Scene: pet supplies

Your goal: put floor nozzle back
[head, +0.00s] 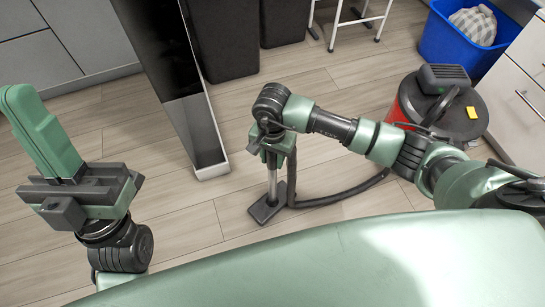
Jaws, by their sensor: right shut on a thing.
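The floor nozzle (265,209) is a flat, dark piece low down in the middle of the head view, at the lower end of an upright silver tube (272,183). My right gripper (272,160) is shut on the upper part of this tube, above the nozzle. The gripper hides the tube's top. The nozzle looks at or close to the floor; I cannot tell whether it touches. The vacuum cleaner (468,122), red with a dark top, stands at the right, partly behind my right arm. My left gripper (75,190) is at the far left, away from the nozzle; its jaw opening is unclear.
A dark hose (345,193) curves along the floor between nozzle and vacuum. A tall dark panel (200,130) with a pale edge stands left of the nozzle. Dark bins (225,45), a white-legged stand (335,25) and a blue tub (440,40) are behind. The floor (165,215) at left is clear.

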